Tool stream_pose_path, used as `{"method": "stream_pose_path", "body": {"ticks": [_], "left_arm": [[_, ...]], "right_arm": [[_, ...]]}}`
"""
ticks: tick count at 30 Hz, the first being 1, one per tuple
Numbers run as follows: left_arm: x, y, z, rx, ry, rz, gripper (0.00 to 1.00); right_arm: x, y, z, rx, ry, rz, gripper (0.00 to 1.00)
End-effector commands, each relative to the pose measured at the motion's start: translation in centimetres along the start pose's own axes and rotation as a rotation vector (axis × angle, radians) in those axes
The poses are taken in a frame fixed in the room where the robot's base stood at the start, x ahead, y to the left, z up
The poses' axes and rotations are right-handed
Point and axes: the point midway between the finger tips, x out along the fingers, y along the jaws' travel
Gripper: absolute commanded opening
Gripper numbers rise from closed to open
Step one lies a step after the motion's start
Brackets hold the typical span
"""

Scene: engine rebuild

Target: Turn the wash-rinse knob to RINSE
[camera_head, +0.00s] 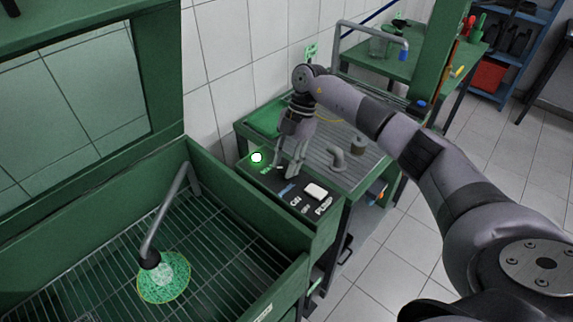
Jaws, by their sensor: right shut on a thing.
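My right gripper (288,172) reaches down onto the dark control panel (293,207) on the green washer's right edge. Its fingers are closed on the wash-rinse knob, which they mostly hide, so I cannot tell which way the knob points. A green label sits just left of the fingers and a blue label just below them. A lit white-green lamp (256,157) is at the panel's upper left. My left gripper is not in view.
The green wash basin (235,237) with a wire grate lies left of the panel. A bent grey spout (166,213) stands over a bright green round patch (163,277).

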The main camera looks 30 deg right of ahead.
Motion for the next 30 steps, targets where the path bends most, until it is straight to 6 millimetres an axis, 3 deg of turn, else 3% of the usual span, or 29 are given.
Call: {"method": "stream_pose_path", "body": {"ticks": [30], "left_arm": [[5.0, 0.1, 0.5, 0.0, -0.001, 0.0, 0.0]], "right_arm": [[0.1, 0.7, -0.2, -0.851, -0.005, -0.351, 0.06]]}}
